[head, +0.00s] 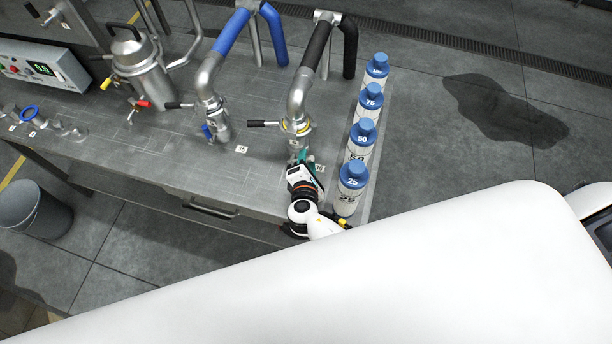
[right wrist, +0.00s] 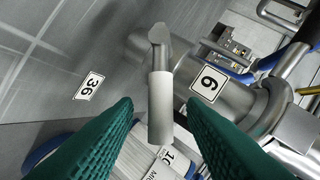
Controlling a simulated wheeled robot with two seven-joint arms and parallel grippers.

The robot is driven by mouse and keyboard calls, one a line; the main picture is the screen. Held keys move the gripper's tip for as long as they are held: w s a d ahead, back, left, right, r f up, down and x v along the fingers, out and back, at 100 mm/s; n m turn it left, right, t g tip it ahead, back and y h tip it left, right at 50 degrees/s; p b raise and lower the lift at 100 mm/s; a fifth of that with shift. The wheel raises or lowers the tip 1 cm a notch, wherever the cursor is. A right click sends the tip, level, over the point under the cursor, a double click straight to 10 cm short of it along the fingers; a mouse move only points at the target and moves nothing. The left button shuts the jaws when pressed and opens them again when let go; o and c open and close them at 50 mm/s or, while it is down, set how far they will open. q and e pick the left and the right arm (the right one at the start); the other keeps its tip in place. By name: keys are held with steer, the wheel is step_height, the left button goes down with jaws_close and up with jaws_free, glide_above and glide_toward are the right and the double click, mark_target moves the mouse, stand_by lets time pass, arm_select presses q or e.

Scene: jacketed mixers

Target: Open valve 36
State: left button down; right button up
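Valve 36 is at the foot of the black-sleeved steel pipe, near the table's right end. Its tag "36" (right wrist: 88,86) lies flat on the table in the right wrist view. A grey metal lever with a pale cylindrical grip (right wrist: 160,105) stands out from the pipework there. My right gripper (head: 302,157) is at the foot of this pipe in the head view. Its green ribbed fingers (right wrist: 160,112) are open, one on each side of the grip, with a visible gap on both sides. My left gripper is not in view.
Several blue-capped bottles, one marked 25 (head: 352,178), line the table's right edge, close beside my right gripper. A blue-sleeved pipe (head: 212,88) stands to the left by tag 35 (head: 242,149). A black lever (head: 263,123) sits above my gripper.

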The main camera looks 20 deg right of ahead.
steer(key=b+v, duration=0.2)
steer(key=v, duration=0.8)
steer(key=shift+s+a, duration=0.1)
steer(key=shift+s, duration=0.05)
